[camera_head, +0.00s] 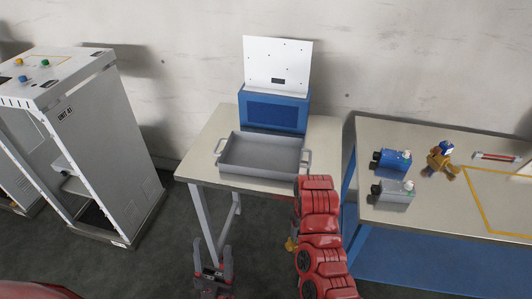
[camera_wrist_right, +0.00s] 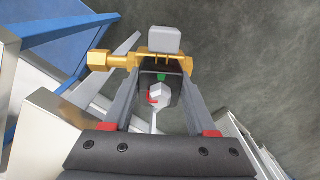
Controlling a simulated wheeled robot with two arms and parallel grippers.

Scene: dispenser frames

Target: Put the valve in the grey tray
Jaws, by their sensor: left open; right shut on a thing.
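The grey tray (camera_head: 262,153), a shallow empty pan with a handle at each end, sits on the middle table. A brass valve (camera_wrist_right: 122,60) with a grey top is between the fingers of my right gripper (camera_wrist_right: 160,66), which is shut on it. In the head view a small bit of the brass valve (camera_head: 291,244) shows left of my red right arm, below the table's front edge. The right gripper itself is mostly hidden there by the arm. My left gripper (camera_head: 213,271) is open and empty, low in front of the middle table.
A blue box with a white panel (camera_head: 275,108) stands behind the tray. The right table (camera_head: 420,224) holds a blue device (camera_head: 395,159), a grey device (camera_head: 396,192) and a brass part with a blue top (camera_head: 442,160). A grey cabinet (camera_head: 105,150) stands left.

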